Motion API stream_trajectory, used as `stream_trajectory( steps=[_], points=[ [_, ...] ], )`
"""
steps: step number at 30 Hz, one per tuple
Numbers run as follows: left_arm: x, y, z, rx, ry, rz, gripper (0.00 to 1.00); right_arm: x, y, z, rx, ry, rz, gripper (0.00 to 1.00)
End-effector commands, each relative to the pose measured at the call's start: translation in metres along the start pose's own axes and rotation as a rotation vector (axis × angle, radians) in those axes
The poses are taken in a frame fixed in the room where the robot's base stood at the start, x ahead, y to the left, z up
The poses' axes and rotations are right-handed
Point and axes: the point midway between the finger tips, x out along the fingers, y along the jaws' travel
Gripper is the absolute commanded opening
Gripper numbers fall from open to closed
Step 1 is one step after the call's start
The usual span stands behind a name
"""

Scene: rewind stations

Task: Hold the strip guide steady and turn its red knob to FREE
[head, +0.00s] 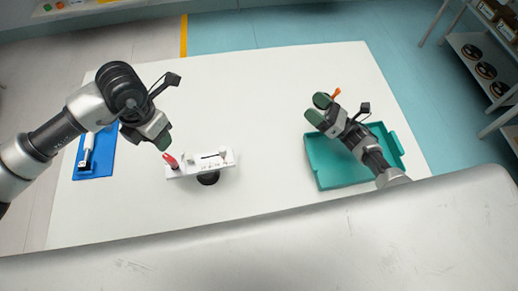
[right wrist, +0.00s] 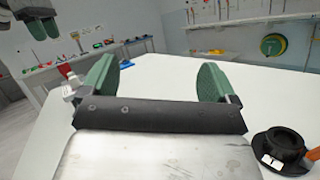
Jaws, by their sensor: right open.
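The strip guide (head: 215,161) is a white bar with small marks and a slot, on a dark round foot, left of the table's middle. Its red knob (head: 170,161) is at its left end, standing up at a tilt. My left gripper (head: 161,138) is just above and left of the knob; a small gap seems to show between them. Only part of its green fingers shows, so its opening is unclear. My right gripper (head: 318,109) is away to the right, beside the teal tray; its green fingers stand apart and empty in the right wrist view (right wrist: 157,82).
The teal tray (head: 330,178) lies under my right arm. An orange-tipped item (head: 337,92) is close beyond the right gripper. A black round piece (right wrist: 283,143) shows at right in the right wrist view. A blue mat (head: 95,165) lies at left. The table's middle is clear.

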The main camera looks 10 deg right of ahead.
Motion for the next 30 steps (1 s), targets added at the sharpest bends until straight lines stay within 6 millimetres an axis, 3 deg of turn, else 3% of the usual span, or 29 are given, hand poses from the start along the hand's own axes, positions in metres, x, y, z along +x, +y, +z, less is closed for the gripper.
stream_trajectory(
  steps=[3,6,12,20,30],
  points=[
    [0.0,0.0,0.0,0.0,0.0,0.0,0.43,0.033,0.046,-0.043,-0.038,0.145,0.198,0.89],
    [0.0,0.0,0.0,0.0,0.0,0.0,0.43,0.049,0.082,-0.075,-0.076,0.259,0.358,0.89],
    [0.0,0.0,0.0,0.0,0.0,0.0,0.43,0.059,0.135,-0.118,-0.142,0.415,0.606,0.89],
    [0.0,0.0,0.0,0.0,0.0,0.0,0.43,0.065,0.158,-0.138,-0.167,0.469,0.699,0.89],
    [0.0,0.0,0.0,0.0,0.0,0.0,0.43,0.105,0.192,-0.165,-0.165,0.466,0.696,0.89]
  ],
)
